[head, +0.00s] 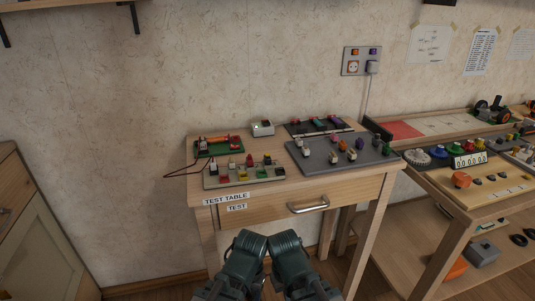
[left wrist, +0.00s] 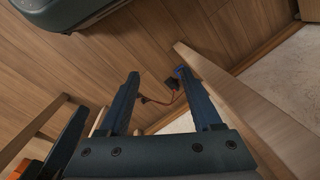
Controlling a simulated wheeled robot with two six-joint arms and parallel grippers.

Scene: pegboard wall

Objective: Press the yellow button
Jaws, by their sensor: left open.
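The test table (head: 263,199) stands ahead in the head view. A beige panel (head: 212,186) with several small coloured parts lies at its front left. A small yellow part (head: 243,175) on this panel looks like the yellow button; it is too small to be sure. My left gripper (left wrist: 158,73) shows in the left wrist view, its two dark fingers apart with nothing between them. It points at the wooden floor, away from the panel. My two dark green arms are at the bottom of the head view. My right gripper is not visible there.
A grey panel (head: 318,162) with knobs lies at the table's right. A green board (head: 206,153) with red leads and a white box (head: 263,128) are behind. The drawer handle (head: 309,207) sticks out in front. A second bench (head: 450,192) with parts stands right.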

